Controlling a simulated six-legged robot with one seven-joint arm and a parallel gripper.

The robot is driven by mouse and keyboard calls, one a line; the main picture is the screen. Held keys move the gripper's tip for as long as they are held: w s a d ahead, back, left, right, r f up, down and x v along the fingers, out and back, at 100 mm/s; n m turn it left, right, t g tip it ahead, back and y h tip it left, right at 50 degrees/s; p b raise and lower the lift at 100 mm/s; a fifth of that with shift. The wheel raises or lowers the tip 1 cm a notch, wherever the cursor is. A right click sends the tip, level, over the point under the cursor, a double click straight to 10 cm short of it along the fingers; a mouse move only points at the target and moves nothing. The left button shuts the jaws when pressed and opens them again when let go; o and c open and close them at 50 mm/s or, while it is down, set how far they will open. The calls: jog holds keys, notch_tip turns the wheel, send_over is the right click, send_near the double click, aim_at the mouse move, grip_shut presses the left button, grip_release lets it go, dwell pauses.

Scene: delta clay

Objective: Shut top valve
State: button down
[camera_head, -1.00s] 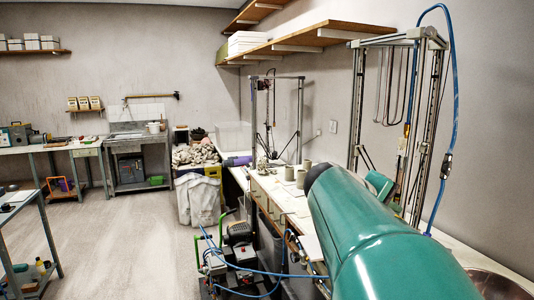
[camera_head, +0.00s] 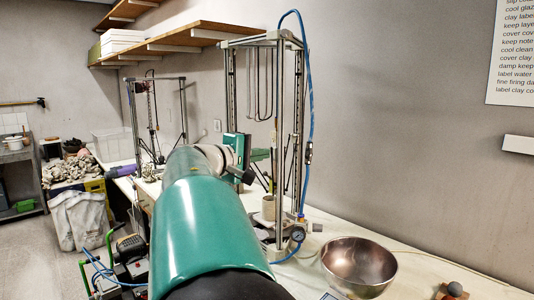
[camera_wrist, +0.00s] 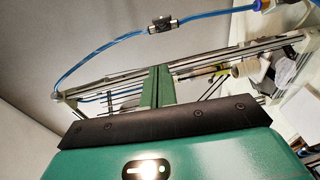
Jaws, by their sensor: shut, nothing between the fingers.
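A blue air hose loops over the tall printer frame (camera_head: 262,140) and hangs down its right side. A small dark in-line valve (camera_head: 309,152) sits on this hose about halfway down. The same valve shows at the top of the wrist view (camera_wrist: 161,23), with hose on both sides. Its lever position is too small to tell. My gripper (camera_head: 262,155) is left of the valve, by the frame, and apart from it. In the wrist view its green fingers (camera_wrist: 157,75) are together and empty, pointing toward the frame.
A pressure gauge (camera_head: 298,235) stands at the frame's foot, where the hose ends. A metal bowl (camera_head: 359,268) is on the bench to the right, and a clay cup (camera_head: 268,207) stands inside the frame. Shelves (camera_head: 175,38) hang at upper left.

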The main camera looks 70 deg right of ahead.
send_near(309, 150)
jog(key=w+d, duration=0.2)
jog(key=d, duration=0.3)
jog(key=s, duration=0.1)
jog(key=s+f, duration=0.1)
jog(key=shift+s+d, duration=0.2)
jog(key=shift+s, duration=0.15)
jog(key=shift+s+d, duration=0.25)
jog(key=shift+s, duration=0.2)
